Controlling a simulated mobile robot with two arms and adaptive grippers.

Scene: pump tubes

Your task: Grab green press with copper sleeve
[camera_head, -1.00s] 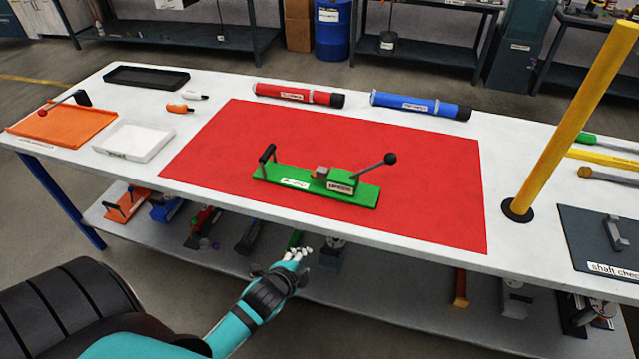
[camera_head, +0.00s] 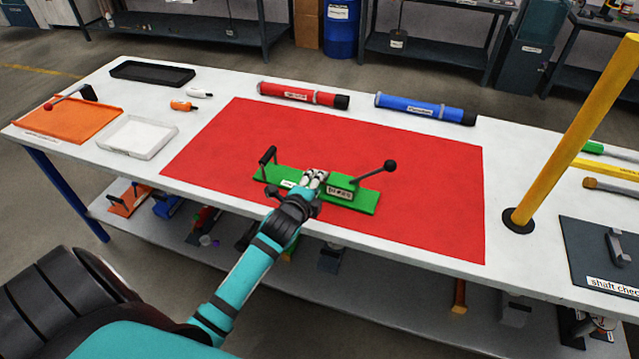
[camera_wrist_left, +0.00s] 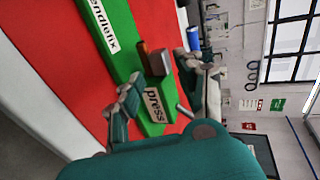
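The green press (camera_head: 362,199) lies on the red mat, with a black handle at its left end and a black-knobbed lever at its right; it also shows in the wrist view (camera_wrist_left: 122,45). The copper sleeve (camera_wrist_left: 157,62) sits on the press beside the "press" label in the wrist view; my fingers hide it in the head view. My left gripper (camera_head: 314,178) reaches over the press from the front. In the wrist view its fingers (camera_wrist_left: 158,72) are spread on either side of the press near the sleeve, holding nothing. My right gripper is out of view.
The red mat (camera_head: 420,165) is clear around the press. Red (camera_head: 300,95) and blue (camera_head: 420,107) tubes lie behind it. A yellow post (camera_head: 570,140) stands at the right.

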